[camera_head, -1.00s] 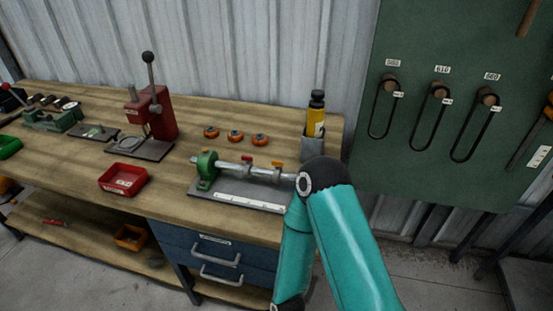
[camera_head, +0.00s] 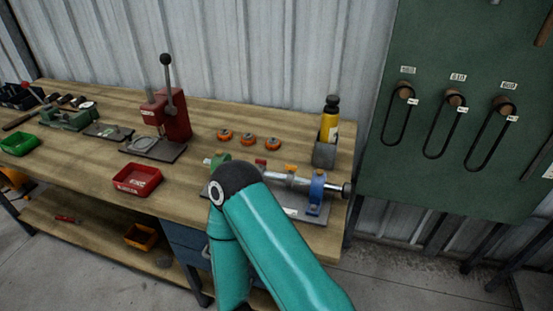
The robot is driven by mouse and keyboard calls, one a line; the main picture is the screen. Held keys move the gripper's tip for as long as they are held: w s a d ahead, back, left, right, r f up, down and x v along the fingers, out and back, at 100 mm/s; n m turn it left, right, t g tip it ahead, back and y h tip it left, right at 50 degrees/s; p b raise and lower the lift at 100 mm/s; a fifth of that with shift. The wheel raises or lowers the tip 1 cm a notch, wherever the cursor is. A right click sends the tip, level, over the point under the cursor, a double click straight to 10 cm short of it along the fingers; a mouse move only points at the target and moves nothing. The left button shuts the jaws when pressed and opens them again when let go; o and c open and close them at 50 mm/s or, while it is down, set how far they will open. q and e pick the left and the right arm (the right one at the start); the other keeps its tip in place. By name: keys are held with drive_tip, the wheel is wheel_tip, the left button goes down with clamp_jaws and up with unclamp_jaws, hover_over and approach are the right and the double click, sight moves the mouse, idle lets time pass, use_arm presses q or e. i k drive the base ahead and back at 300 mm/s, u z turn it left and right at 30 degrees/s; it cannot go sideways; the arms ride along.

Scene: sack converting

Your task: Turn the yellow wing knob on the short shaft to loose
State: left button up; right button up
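The short shaft (camera_head: 274,175) is a silver rod on a grey plate near the bench's front right. A yellow-orange wing knob (camera_head: 291,169) stands on top of it, left of the blue support (camera_head: 317,190). A red knob (camera_head: 260,162) sits further left, near the green support (camera_head: 220,160). I cannot tell whether the yellow knob is tight or loose. One teal arm of mine crosses in front and hides the front left of the fixture. Neither gripper shows.
The wooden bench (camera_head: 90,183) carries a red lever press (camera_head: 172,115), a red bin (camera_head: 137,180), several orange rings (camera_head: 248,138) and a yellow bottle (camera_head: 329,125) in a grey holder. A green board (camera_head: 440,185) with hanging loops stands right. A blue drawer unit (camera_head: 187,245) is below.

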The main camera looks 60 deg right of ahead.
sight(291, 168)
drive_tip(key=z, duration=0.1)
drive_tip(key=k, duration=1.7)
drive_tip(key=z, duration=0.8)
drive_tip(key=i, duration=1)
drive_tip(key=z, duration=0.1)
